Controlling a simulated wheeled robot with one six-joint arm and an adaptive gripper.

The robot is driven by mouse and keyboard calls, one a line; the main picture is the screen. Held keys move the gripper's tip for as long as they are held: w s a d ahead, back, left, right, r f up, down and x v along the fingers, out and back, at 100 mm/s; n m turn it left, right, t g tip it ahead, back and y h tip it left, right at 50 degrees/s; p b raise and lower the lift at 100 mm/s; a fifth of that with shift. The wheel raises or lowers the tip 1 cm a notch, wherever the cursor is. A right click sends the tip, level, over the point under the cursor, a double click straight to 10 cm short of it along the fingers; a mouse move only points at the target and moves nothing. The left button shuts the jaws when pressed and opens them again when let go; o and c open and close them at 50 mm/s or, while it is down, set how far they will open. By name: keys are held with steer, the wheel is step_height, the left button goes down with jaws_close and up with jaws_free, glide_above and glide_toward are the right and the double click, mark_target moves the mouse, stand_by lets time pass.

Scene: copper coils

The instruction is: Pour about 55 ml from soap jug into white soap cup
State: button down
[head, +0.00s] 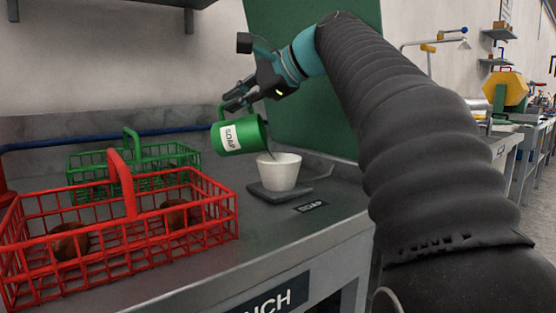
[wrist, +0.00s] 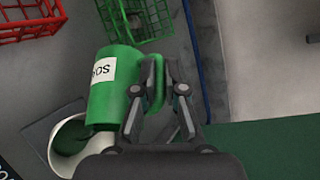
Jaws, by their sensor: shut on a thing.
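The green soap jug (head: 238,135) with a white SOAP label is tilted, its mouth to the right over the white soap cup (head: 279,173). A thin dark stream runs from its mouth down into the cup. My gripper (head: 235,100) is shut on the jug's handle, above the cup. In the wrist view, my gripper (wrist: 160,95) holds the handle of the jug (wrist: 112,95), and the cup (wrist: 58,155) lies below the jug's mouth with dark green liquid inside. The cup stands upright on a dark square pad (head: 290,193). The liquid level is hard to judge.
A red wire basket (head: 135,228) with brown round things stands at the front left of the grey bench. A green wire basket (head: 85,178) stands behind it. A SOAP plate (head: 311,207) lies before the pad. A green panel (head: 325,120) rises behind the cup.

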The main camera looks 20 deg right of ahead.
steer(key=shift+s+d+r+t+y+b, duration=0.15)
steer(key=shift+s+d+t+y+b, duration=0.15)
steer(key=shift+d, duration=0.3)
